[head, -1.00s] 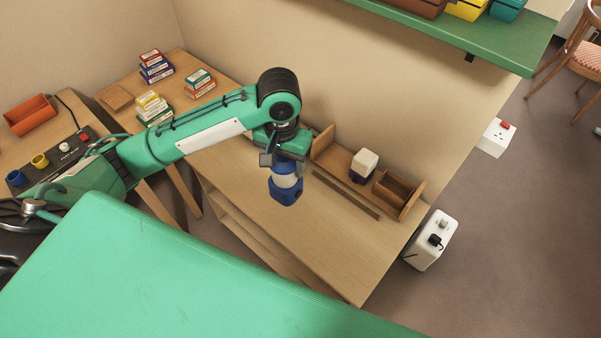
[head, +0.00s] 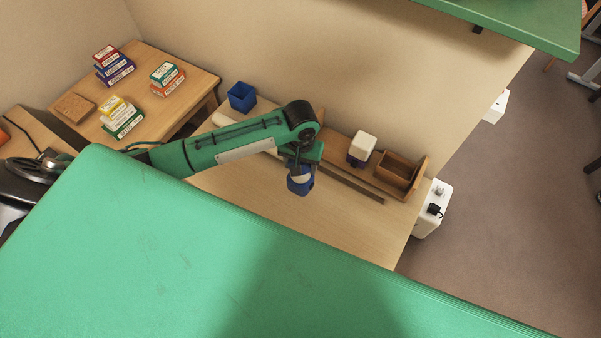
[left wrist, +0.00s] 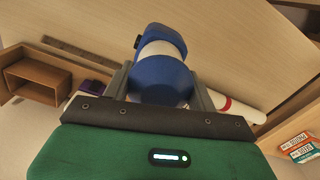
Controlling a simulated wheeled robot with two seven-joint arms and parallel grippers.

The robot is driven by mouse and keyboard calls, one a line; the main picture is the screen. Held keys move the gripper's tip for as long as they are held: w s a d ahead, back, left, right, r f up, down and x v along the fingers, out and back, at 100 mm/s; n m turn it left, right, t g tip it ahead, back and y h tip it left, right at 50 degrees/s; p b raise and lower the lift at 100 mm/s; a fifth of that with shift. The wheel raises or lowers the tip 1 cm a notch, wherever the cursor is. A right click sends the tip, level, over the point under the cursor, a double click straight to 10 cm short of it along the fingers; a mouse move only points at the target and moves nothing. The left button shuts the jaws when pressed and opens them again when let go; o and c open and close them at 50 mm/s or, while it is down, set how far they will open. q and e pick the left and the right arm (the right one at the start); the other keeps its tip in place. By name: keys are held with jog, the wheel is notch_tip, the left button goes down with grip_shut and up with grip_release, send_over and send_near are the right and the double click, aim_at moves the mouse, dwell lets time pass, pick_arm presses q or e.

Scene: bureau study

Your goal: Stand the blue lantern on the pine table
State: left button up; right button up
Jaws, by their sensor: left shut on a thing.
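The blue lantern (head: 300,187) has a white middle band. It hangs roughly upright below my left gripper (head: 301,170), above the long pale wooden top (head: 350,230) in the head view. The left wrist view also shows the lantern (left wrist: 160,78) between the two fingers of my left gripper (left wrist: 163,88), which is shut on it. Another pale wooden table (head: 185,62) with stacked boxes stands at the upper left. I cannot tell from the frames which of these is the pine table. My right gripper is not in view.
A wooden organiser (head: 397,172) and a white-topped block (head: 362,147) stand along the wall. A blue open box (head: 242,96) is behind my arm. Several stacked boxes (head: 122,118) and a cork-coloured square (head: 75,107) occupy the left table. A green shelf (head: 520,30) overhangs the right.

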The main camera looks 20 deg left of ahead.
pick_arm(q)
jog(key=shift+f, duration=0.85)
notch_tip(320, 180, down, 4)
jog(key=shift+f, duration=0.2)
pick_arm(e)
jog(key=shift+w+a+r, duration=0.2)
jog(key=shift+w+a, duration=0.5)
pick_arm(q)
jog(key=shift+f, duration=0.1)
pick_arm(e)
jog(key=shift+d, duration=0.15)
pick_arm(q)
jog(key=o, duration=1.4)
jog(key=shift+o, duration=0.8)
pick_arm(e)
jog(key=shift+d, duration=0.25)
